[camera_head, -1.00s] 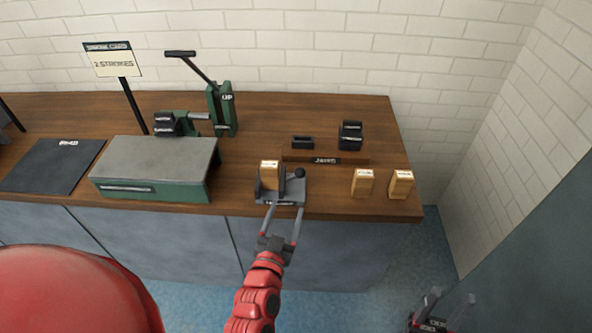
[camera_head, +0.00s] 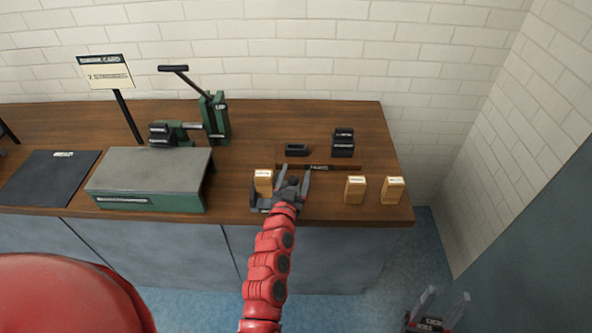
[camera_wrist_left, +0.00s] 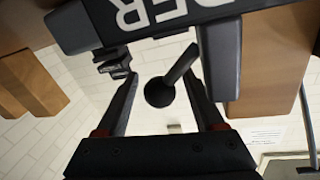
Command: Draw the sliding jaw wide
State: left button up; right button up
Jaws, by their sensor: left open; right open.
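The small grey holder (camera_head: 258,204) stands at the bench's front edge with a wooden block (camera_head: 263,181) upright in it. My left gripper (camera_head: 294,177) is over its right side, fingers open and pointing away from me; it hides most of the sliding jaw there. In the left wrist view a black ball knob (camera_wrist_left: 159,93) on a short rod sits between the open fingers (camera_wrist_left: 160,85), with gaps visible on both sides. The holder's lettered bar (camera_wrist_left: 150,20) crosses the top. My right gripper (camera_head: 436,310) is open and empty, low at the right, away from the bench.
Two wooden blocks (camera_head: 355,189) (camera_head: 393,190) stand to the right. Behind lie a labelled wooden strip and black jaw pieces (camera_head: 342,143). A green-edged grey plate (camera_head: 150,170), a lever press (camera_head: 214,118), a sign (camera_head: 104,72) and a dark mat (camera_head: 48,178) are left.

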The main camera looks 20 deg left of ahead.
pick_arm(q)
jog(key=shift+w, duration=0.65)
grip_shut()
dwell(1.0)
